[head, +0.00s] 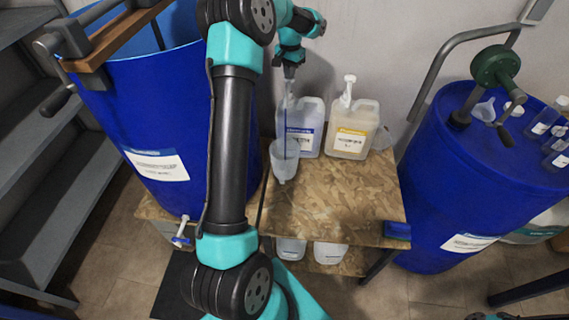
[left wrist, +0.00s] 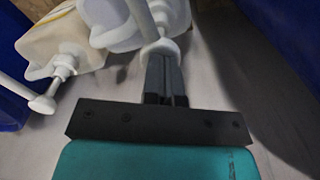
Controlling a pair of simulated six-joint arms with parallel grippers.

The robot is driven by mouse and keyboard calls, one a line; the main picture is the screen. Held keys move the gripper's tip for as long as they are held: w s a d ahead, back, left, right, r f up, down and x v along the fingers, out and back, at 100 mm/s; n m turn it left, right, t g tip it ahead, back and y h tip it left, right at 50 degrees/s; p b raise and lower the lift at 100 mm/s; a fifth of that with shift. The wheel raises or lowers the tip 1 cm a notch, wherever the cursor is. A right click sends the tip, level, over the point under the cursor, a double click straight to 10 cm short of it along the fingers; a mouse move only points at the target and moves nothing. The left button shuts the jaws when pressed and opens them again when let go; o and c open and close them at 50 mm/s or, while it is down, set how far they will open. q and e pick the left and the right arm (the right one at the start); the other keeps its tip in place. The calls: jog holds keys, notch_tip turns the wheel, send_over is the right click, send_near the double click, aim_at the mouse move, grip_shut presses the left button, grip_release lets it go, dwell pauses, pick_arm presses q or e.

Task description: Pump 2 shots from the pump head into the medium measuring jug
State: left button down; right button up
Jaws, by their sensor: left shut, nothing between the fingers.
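A clear measuring jug (head: 284,163) stands on the wooden table in front of a white container with a blue label (head: 309,135); I cannot tell its size class. Beside that container is a cream container with a yellow label (head: 350,142), with a white pump head (head: 349,80). My left gripper (head: 289,72) is shut and empty, pointing down above the blue-label container. In the left wrist view its fingertips (left wrist: 163,62) are at a white pump head (left wrist: 161,48); I cannot tell whether they touch. My right gripper is not in view.
A blue drum with a crank (head: 180,130) stands left. Another blue drum (head: 455,180) with a green hand pump (head: 494,66) and several bottles stands right. The wooden table (head: 350,205) is bare at front right. Containers sit on the shelf below.

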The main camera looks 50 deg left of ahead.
pick_arm(q)
jog(key=shift+f, duration=1.75)
jog(key=shift+r, duration=3.25)
jog(key=shift+f, duration=0.1)
